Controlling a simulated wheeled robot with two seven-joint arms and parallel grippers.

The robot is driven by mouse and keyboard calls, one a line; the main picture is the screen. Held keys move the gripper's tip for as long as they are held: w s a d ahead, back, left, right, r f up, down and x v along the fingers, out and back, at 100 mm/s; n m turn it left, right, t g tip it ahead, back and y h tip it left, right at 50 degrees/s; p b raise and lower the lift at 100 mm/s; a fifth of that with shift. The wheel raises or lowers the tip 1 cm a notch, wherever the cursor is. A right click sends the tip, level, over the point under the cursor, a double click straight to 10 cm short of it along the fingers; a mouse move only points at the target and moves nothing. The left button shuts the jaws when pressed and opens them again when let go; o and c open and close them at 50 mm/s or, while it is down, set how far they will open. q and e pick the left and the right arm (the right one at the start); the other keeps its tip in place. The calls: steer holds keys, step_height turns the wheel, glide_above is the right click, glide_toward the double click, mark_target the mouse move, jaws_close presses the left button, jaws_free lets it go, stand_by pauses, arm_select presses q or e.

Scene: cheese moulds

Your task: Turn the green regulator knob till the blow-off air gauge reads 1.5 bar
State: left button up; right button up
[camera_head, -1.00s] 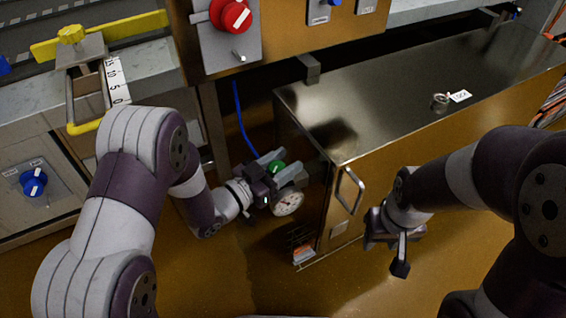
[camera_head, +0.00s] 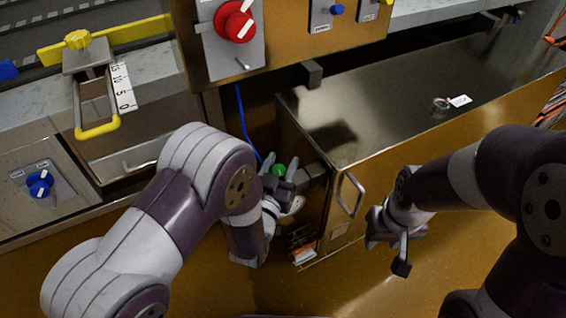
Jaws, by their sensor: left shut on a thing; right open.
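The green regulator knob (camera_head: 279,170) shows between the fingers of my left gripper (camera_head: 279,174), beside the left end of the metal cabinet. My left gripper is shut on the knob, and the wrist hides part of it. The air gauge is mostly hidden behind my gripper; only a pale edge (camera_head: 297,204) shows, and no reading can be made out. My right gripper (camera_head: 388,238) is open and empty, in front of the cabinet, apart from it.
The metal cabinet (camera_head: 400,110) has a handle (camera_head: 350,194) on its front. A blue hose (camera_head: 242,125) runs down behind the knob. A red knob (camera_head: 235,22) is on the panel above. A blue knob (camera_head: 40,183) and a yellow-handled clamp (camera_head: 98,131) are at the left.

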arm_select(q)
steer(key=n+y, duration=0.1)
steer(key=y, duration=0.1)
steer(key=n+y+p, duration=0.1)
steer(key=n+y, duration=0.1)
steer(key=y, duration=0.1)
steer(key=n+y, duration=0.2)
steer(key=y, duration=0.1)
steer(key=shift+a, duration=0.3)
steer(key=shift+s+a+n+g+y+p, duration=0.15)
steer(key=shift+n+g+y+p, duration=0.3)
steer(key=shift+n+y, duration=0.8)
steer(key=shift+a+n+g+y+p, duration=0.2)
steer(key=shift+n+g+y, duration=0.5)
steer(key=shift+y, duration=0.95)
steer(key=shift+n+y, duration=0.3)
steer(key=shift+n, duration=0.05)
steer(key=o, duration=1)
steer(key=shift+c, duration=0.2)
